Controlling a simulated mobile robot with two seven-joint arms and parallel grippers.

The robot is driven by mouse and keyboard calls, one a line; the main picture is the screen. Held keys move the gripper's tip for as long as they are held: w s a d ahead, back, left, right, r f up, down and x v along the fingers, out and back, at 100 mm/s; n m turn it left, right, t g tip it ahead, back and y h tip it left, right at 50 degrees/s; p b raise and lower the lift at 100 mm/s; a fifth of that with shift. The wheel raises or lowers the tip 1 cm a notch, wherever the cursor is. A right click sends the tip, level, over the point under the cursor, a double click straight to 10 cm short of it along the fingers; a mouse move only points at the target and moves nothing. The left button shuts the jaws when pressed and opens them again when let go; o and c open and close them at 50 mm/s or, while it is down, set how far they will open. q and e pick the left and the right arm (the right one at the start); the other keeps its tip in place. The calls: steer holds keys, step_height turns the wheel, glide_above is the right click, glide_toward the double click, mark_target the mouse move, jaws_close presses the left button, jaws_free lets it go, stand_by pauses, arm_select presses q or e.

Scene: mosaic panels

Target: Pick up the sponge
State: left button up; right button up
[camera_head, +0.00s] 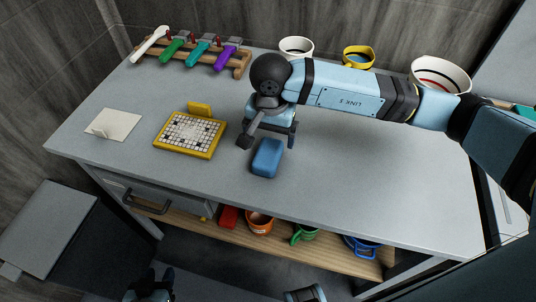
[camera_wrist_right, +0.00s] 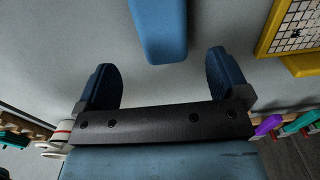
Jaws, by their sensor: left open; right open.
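The blue sponge (camera_head: 267,158) lies on the grey tabletop near its front middle. My right gripper (camera_head: 268,139) is open just behind the sponge, with its fingers pointing down toward the table. In the right wrist view the sponge (camera_wrist_right: 160,30) lies ahead of the open fingers (camera_wrist_right: 162,72), roughly centred on the gap between them. Nothing is held, and I cannot tell the exact height of the fingertips above the table. My left gripper (camera_head: 150,288) is low at the bottom edge of the head view, below the table and away from the sponge.
A yellow-framed mosaic panel (camera_head: 189,135) lies left of the sponge, beside a white plate with a handle (camera_head: 112,125). A wooden rack (camera_head: 190,60) holds coloured-handled tools. A white cup (camera_head: 296,47), yellow mug (camera_head: 358,57) and white bowl (camera_head: 440,74) stand behind my right arm.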

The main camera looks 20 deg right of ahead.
mark_target(268, 151)
step_height(268, 151, down, 2)
steer(key=shift+f, duration=0.25)
steer(key=shift+s+a+f+p, duration=0.15)
steer(key=shift+f+p, duration=0.1)
steer(key=shift+f, duration=1.15)
steer(key=shift+w+a+f+p, duration=0.1)
steer(key=shift+f+p, duration=0.1)
steer(key=shift+f, duration=1.2)
steer(key=c, duration=1)
